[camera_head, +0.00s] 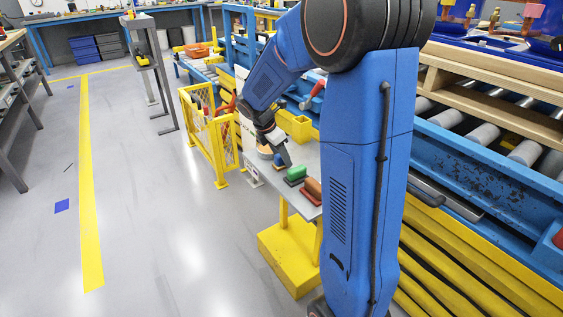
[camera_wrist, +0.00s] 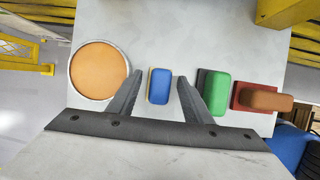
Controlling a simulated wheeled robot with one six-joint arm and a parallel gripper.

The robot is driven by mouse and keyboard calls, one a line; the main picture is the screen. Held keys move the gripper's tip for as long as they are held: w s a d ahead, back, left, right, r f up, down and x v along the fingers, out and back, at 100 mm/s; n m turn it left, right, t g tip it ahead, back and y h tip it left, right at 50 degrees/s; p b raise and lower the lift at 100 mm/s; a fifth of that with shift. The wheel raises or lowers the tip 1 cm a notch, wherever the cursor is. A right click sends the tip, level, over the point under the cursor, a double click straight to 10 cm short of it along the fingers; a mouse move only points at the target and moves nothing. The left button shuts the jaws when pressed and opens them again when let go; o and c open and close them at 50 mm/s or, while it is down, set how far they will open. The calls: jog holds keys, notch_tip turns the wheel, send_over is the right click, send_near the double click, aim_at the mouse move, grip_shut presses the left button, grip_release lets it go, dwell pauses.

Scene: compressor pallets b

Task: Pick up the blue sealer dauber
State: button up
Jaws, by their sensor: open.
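The blue sealer dauber (camera_wrist: 159,86) lies on a grey table (camera_wrist: 180,35), and in the wrist view it shows between the two fingers of my gripper (camera_wrist: 157,80). The gripper is open, with one finger on each side of the dauber. I cannot tell whether the fingers touch it or how high they are above the table. In the head view my gripper (camera_head: 283,158) is low over the small table (camera_head: 306,153), and the blue dauber (camera_head: 279,160) is mostly hidden at the fingertips.
A green dauber (camera_wrist: 216,90) lies close to the right finger, with a red-brown one (camera_wrist: 265,98) beyond it. A round orange pad (camera_wrist: 98,70) in a rim lies close to the left finger. A yellow mesh fence (camera_head: 211,132) stands left of the table; a blue conveyor (camera_head: 480,165) is at right.

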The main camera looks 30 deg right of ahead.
jog(key=c, duration=1)
jog(key=shift+r, duration=0.15)
jog(key=shift+c, duration=0.2)
notch_tip(320, 180, up, 10)
jog(key=shift+f, duration=0.15)
jog(key=shift+o, duration=1.1)
